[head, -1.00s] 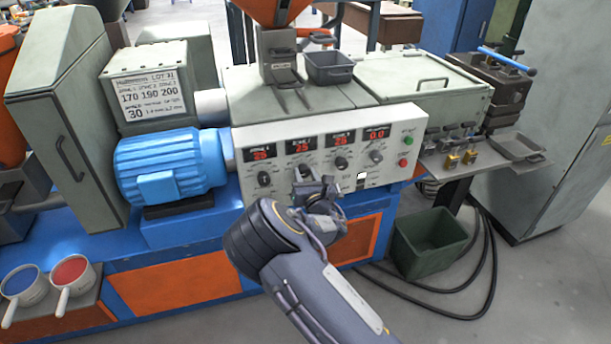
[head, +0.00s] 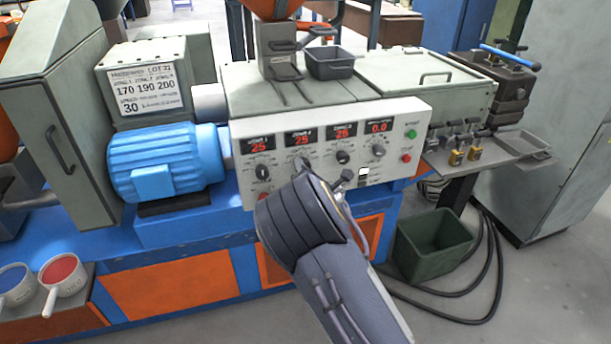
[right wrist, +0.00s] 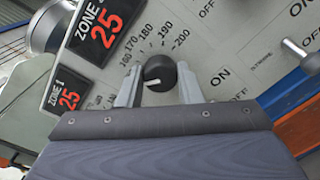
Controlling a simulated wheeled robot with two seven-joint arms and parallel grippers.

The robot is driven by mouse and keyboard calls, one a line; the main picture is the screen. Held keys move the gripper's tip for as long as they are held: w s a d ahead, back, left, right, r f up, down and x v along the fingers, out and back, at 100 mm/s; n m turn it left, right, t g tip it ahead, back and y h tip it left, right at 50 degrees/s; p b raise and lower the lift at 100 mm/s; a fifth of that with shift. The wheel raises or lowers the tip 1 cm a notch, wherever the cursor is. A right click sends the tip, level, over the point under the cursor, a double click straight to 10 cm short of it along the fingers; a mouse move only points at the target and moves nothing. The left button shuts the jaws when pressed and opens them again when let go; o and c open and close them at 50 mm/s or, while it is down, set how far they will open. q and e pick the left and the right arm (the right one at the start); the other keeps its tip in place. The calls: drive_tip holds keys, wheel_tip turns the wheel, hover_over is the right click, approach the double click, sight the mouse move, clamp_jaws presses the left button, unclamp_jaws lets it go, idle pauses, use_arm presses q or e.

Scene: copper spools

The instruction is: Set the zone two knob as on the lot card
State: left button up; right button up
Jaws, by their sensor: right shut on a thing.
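The lot card (head: 146,91) on the grey box at the left reads 170, 190 and 200, with 30 below. The control panel (head: 397,120) has red displays, those that show reading 25, 25, 25 and 0.0. My right gripper (right wrist: 158,78) is shut on the black zone two knob (right wrist: 159,69), one finger on each side. The knob's white mark points left, below the printed 160; the scale runs up to 200. In the head view my right wrist mostly hides the gripper and knob. My left gripper is not in view.
The zone one knob (head: 263,171) and zone three knob (head: 343,157) stand close on either side. Toggle switches and buttons (head: 407,158) are further right. A blue motor (head: 165,163) is left of the panel, and a green bin (head: 432,240) stands on the floor.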

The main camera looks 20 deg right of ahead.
drive_tip(key=shift+d+m+y+b, duration=0.1)
drive_tip(key=shift+m+y+b, duration=0.2)
drive_tip(key=shift+m+b, duration=4.4)
drive_tip(key=shift+d+m+y+b, duration=0.1)
drive_tip(key=shift+m+y+b, duration=0.2)
drive_tip(key=shift+m+b, duration=4.4)
drive_tip(key=m+p, duration=0.2)
drive_tip(key=m, duration=0.1)
drive_tip(key=shift+p, duration=0.4)
drive_tip(key=shift+a, duration=0.1)
drive_tip(key=o, duration=1)
